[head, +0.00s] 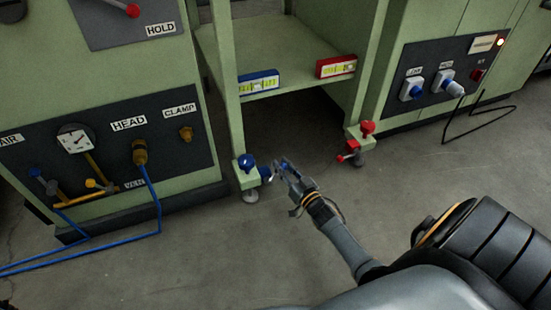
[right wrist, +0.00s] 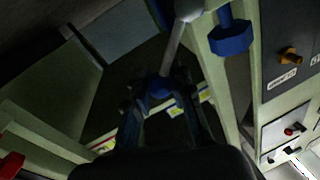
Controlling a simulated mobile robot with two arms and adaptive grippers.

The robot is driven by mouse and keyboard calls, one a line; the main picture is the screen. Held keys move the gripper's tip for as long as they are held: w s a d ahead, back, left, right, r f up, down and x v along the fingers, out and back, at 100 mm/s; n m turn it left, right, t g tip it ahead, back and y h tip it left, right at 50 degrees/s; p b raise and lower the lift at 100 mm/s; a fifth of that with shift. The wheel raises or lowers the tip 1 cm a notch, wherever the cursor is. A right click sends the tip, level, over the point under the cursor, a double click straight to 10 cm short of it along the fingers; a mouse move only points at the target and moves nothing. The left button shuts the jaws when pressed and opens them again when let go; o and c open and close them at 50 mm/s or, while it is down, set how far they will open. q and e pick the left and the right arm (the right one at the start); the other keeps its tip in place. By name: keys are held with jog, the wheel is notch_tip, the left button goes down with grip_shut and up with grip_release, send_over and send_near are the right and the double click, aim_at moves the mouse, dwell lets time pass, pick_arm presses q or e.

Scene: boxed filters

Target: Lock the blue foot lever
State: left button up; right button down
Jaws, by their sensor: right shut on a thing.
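The blue foot lever shows in the right wrist view as a grey rod (right wrist: 175,48) ending in a blue ball (right wrist: 160,87). In the head view, its blue part (head: 266,173) sticks out from the green foot block at the left front leg. A blue knob (head: 246,161) tops that block; it also shows in the right wrist view (right wrist: 232,38). My right gripper (head: 280,168) is low beside the leg, its fingers (right wrist: 160,95) shut on the lever's blue ball. The fingers partly hide the ball. My left gripper is out of view.
The right leg has a red knob (head: 367,128) and a red lever (head: 346,157). A panel with a gauge (head: 75,138) and blue hoses (head: 150,190) is at left. Front floor is clear.

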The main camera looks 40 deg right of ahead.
jog(key=shift+s+d+f+m, duration=0.15)
jog(key=shift+d+f+m, duration=0.25)
jog(key=shift+f+m, duration=0.15)
jog(key=shift+s+d+f+m+t+h+b, duration=0.25)
jog(key=shift+f+m+b, duration=0.5)
jog(key=shift+m, duration=0.75)
jog(key=shift+w+d+f+m+t+h+b, duration=0.1)
jog(key=shift+d+f+m+h+b, duration=0.2)
jog(key=shift+f+m+b, duration=0.9)
jog(key=shift+s+d+f+m+t+h+b, duration=0.15)
jog(key=shift+f+m+h, duration=0.3)
jog(key=shift+m, duration=1.4)
jog(key=c, duration=1.2)
grip_release()
jog(key=shift+o, duration=0.2)
jog(key=shift+w+r, duration=0.1)
